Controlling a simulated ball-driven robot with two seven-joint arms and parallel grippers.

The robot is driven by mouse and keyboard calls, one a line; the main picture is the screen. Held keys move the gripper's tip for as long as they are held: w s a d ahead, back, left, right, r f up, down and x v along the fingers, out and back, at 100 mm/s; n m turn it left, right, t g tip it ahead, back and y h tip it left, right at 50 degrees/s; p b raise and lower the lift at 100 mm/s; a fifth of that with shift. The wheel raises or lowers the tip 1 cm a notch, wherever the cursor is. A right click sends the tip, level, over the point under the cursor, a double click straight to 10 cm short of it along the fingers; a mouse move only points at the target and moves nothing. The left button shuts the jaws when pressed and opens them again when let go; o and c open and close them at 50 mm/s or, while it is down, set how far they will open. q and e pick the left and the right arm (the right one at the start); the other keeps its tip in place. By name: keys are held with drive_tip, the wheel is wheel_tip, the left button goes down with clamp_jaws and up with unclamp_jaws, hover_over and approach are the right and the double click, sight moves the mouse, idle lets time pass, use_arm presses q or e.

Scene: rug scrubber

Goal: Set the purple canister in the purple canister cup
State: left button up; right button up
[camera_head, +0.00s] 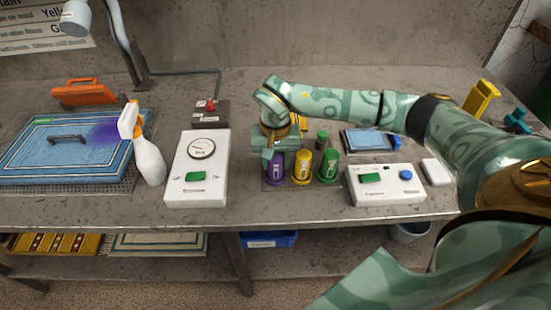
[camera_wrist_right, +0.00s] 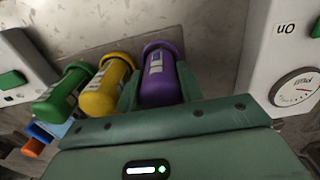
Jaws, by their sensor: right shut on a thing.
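The purple canister (camera_head: 277,173) stands upright at the left end of a short row on the workbench. My right gripper (camera_head: 274,160) comes down over it from above and is shut on it. In the right wrist view the purple canister (camera_wrist_right: 160,78) lies between the two green fingers. A wider purple rim (camera_wrist_right: 160,47) shows at its far end, at the bench surface. I cannot tell whether this rim is the purple canister cup or part of the canister, nor whether the canister is fully seated. My left gripper is not in view.
A yellow canister (camera_head: 303,168) and a green canister (camera_head: 328,166) stand close beside the purple one. A white dial box (camera_head: 198,168) is to the left, a white button box (camera_head: 386,185) to the right. A spray bottle (camera_head: 148,155) stands farther left.

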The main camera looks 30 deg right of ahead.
drive_tip(key=shift+f, duration=0.2)
drive_tip(key=o, duration=1)
drive_tip(key=shift+r, duration=0.15)
wheel_tip(320, 180, up, 16)
drive_tip(key=p, duration=0.3)
drive_tip(key=shift+p, duration=0.7)
